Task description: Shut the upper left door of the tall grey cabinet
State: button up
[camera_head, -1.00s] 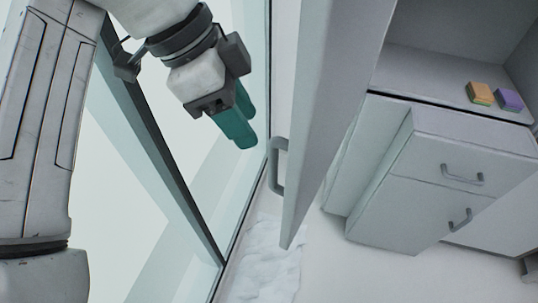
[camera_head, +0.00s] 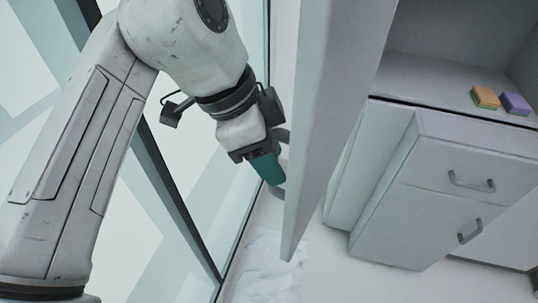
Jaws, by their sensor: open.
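The upper left door (camera_head: 334,110) of the tall grey cabinet (camera_head: 430,100) stands wide open, seen nearly edge-on in the middle of the view. Its grey handle (camera_head: 280,192) is on the side facing my gripper and is partly hidden by it. My gripper (camera_head: 272,176) has teal fingers and is open, beside the door's outer face at the handle. I cannot tell whether the fingers touch the handle or the door.
Inside the open compartment lie an orange-and-green block (camera_head: 485,97) and a purple-and-orange block (camera_head: 516,104). Below, a drawer front (camera_head: 455,165) and a lower front (camera_head: 420,218) with handles protrude. A glass wall (camera_head: 180,190) is on the left.

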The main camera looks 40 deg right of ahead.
grip_shut()
dwell(0.3)
dwell(0.3)
